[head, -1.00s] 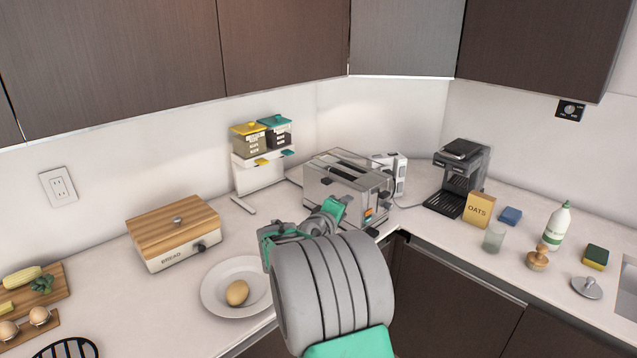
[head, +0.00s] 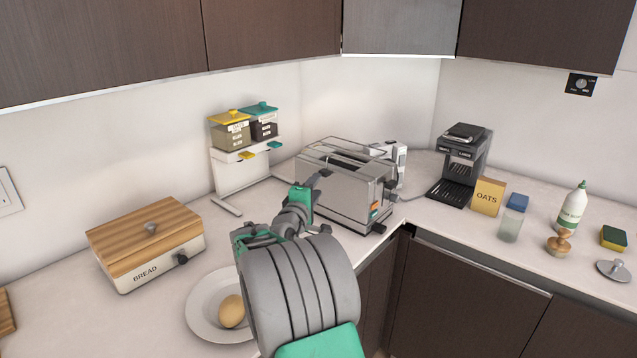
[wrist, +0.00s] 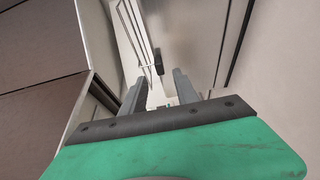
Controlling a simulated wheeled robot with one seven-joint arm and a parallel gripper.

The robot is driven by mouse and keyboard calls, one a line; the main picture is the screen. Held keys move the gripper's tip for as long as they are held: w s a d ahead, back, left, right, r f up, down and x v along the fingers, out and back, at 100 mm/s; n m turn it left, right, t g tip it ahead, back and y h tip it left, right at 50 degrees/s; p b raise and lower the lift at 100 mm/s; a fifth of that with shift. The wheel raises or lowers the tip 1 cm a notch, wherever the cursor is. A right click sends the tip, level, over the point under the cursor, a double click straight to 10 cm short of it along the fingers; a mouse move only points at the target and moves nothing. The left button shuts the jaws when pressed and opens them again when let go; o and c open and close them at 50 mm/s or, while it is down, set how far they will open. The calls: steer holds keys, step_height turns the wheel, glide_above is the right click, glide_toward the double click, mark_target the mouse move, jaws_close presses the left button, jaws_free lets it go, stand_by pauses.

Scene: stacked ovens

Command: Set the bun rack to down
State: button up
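The metal toaster (head: 352,190) stands in the counter corner, with dark slots on top and an orange-marked control on its right end. A thin wire frame that looks like the bun rack (head: 345,143) shows along its top; whether it is up or down is hard to tell. In the wrist view, thin wire bars (wrist: 131,32) and a dark knob (wrist: 158,62) lie beyond my fingers. My gripper (head: 318,183) is at the toaster's near left side. In the wrist view my gripper (wrist: 160,88) has its fingers apart with nothing between them. My arm hides part of the counter; contact is unclear.
The bread box (head: 150,240) and a plate (head: 205,318) with an egg are to the left. A canister stand (head: 240,175) is behind left. The coffee maker (head: 462,160), oats box (head: 487,196) and glass (head: 510,226) are right. Upper cabinets (head: 270,35) hang above.

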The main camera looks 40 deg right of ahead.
steer(key=p+x, duration=0.1)
steer(key=x, duration=0.5)
steer(key=shift+w+d, duration=0.3)
steer(key=shift+w, duration=0.05)
steer(key=shift+r, duration=0.1)
jaws_close()
stand_by(0.9)
